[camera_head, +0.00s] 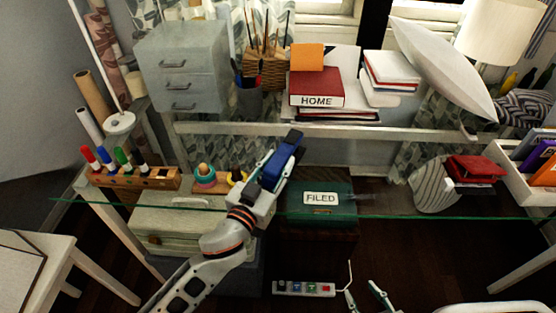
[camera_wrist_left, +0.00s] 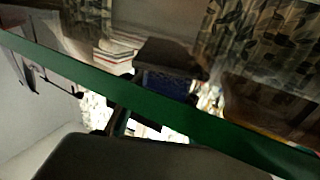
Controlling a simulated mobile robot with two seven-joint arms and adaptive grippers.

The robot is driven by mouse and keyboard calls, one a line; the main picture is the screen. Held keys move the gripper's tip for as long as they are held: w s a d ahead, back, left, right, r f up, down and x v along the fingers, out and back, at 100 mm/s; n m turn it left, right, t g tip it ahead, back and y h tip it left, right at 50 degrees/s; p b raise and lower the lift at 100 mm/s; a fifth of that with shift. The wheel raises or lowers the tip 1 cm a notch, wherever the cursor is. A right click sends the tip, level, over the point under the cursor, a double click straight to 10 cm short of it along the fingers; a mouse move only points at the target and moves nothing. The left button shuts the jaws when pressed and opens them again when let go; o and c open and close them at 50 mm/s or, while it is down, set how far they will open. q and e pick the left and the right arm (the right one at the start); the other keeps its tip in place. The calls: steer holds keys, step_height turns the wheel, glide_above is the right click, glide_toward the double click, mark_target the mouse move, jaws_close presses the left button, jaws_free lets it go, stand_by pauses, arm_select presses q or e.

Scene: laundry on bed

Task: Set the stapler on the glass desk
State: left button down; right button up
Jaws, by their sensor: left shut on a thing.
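The glass desk (camera_head: 400,216) spans the head view as a clear top with a thin green front edge. My left gripper (camera_head: 276,170) reaches up over that edge from the front and is shut on the blue stapler (camera_head: 282,160), which has a dark end and is tilted. I cannot tell if the stapler touches the glass. In the left wrist view the green glass edge (camera_wrist_left: 150,101) runs diagonally, with a blue part (camera_wrist_left: 168,82), probably the stapler, behind it. My right gripper (camera_head: 365,298) shows at the bottom of the head view, its two fingers apart and empty.
A marker holder (camera_head: 130,178), a ring toy (camera_head: 205,181) and a green FILED box (camera_head: 320,202) are left and right of my left gripper. A red item (camera_head: 475,168) and a book bin (camera_head: 515,183) are at right. A raised shelf (camera_head: 400,132) runs behind with drawers and books.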

arm_select(q)
steer(key=shift+r, duration=0.3)
steer(key=c, duration=1.6)
jaws_free()
steer(key=shift+f, duration=0.3)
steer(key=shift+c, duration=0.2)
steer(key=shift+o, duration=0.4)
steer(key=shift+r, duration=0.15)
steer(key=v, duration=1)
steer(key=shift+s+a, duration=0.1)
steer(key=shift+s, duration=0.2)
steer(key=shift+s+a, duration=0.3)
steer(key=shift+s, duration=0.35)
arm_select(e)
steer(key=shift+f, duration=0.2)
steer(key=shift+s+f, duration=0.1)
steer(key=shift+s, duration=0.1)
